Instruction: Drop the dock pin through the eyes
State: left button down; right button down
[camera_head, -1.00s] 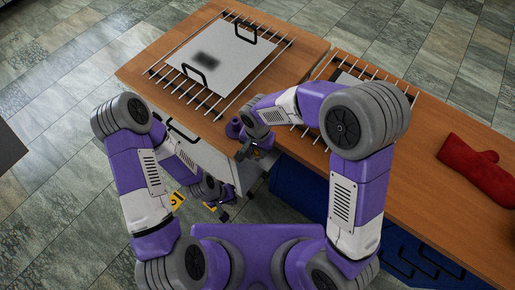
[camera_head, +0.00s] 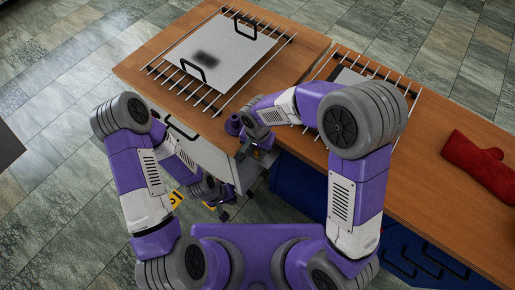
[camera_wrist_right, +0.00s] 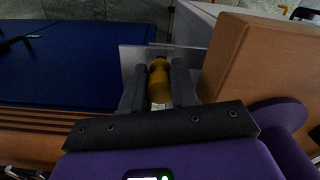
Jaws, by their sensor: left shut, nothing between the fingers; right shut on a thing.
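My right gripper (camera_head: 262,147) is at the near corner of the left wooden-topped unit, beside the gap between the two units. In the right wrist view its fingers (camera_wrist_right: 159,85) are shut on the yellow-brown dock pin (camera_wrist_right: 159,80). The pin lies between both fingers, with a grey plate (camera_wrist_right: 133,61) around the fingertips' far end. I cannot make out the eyes or whether the pin's tip is in them. My left gripper (camera_head: 222,212) is shut and empty, low beside the left unit's near side.
The left unit's wooden top (camera_head: 137,66) carries a wire rack and a white panel (camera_head: 222,58) with black handles. The right wooden counter (camera_head: 430,160) holds another rack and a red mitt (camera_head: 478,163). Blue fronts (camera_head: 300,190) lie under it. Tiled floor is open at left.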

jog(key=shift+f+b, duration=0.65)
jog(key=shift+f, duration=0.25)
jog(key=c, duration=0.8)
grip_release()
jog(key=shift+r, duration=0.1)
jog(key=shift+r, duration=0.4)
notch_tip(320, 180, up, 7)
jog(key=p, duration=0.3)
jog(key=shift+d, duration=0.1)
jog(key=shift+f, duration=0.15)
jog(key=shift+s, duration=0.1)
